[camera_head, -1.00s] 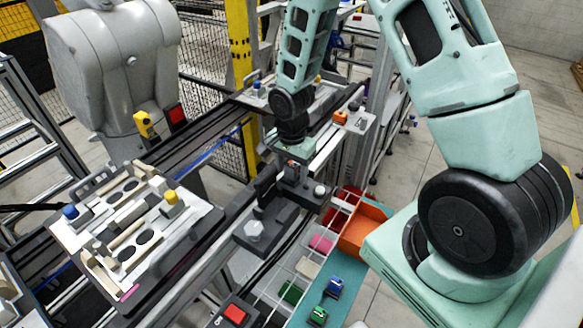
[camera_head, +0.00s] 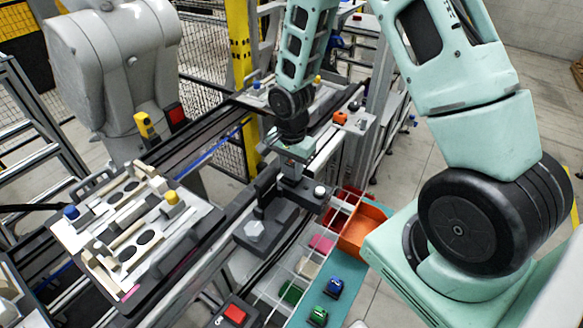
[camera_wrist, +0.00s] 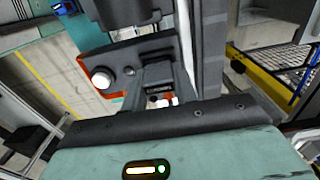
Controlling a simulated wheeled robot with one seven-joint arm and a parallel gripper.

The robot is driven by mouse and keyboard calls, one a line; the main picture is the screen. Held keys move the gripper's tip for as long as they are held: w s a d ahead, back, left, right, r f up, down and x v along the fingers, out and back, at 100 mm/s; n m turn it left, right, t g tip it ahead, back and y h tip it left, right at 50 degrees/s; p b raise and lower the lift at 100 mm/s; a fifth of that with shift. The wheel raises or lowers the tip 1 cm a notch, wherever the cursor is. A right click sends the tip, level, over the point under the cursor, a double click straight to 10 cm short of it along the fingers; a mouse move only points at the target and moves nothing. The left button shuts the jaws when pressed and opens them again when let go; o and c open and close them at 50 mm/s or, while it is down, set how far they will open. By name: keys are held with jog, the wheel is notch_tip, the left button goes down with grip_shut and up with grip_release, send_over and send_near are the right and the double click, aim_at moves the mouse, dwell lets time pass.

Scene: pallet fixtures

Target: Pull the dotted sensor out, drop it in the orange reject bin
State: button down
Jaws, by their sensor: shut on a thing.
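My gripper (camera_head: 291,172) points down at the dark fixture (camera_head: 268,232) beside the conveyor. In the wrist view my gripper (camera_wrist: 160,98) is shut on a small dark part, seemingly the sensor, mostly hidden between the fingers. Its dots cannot be made out, nor whether it is still seated in the fixture.
A divided tray (camera_head: 300,268) with pink, beige and green compartments lies below the fixture. Blue (camera_head: 333,287) and green (camera_head: 318,316) blocks sit on a teal strip beside it. A pallet (camera_head: 135,235) with several parts is at left. A red button (camera_head: 235,313) is at the front.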

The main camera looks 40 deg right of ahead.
aim_at(292, 164)
jog(key=shift+r, duration=0.2)
jog(key=shift+r+p, duration=2)
jog(key=shift+r, duration=0.4)
jog(key=shift+f, duration=0.1)
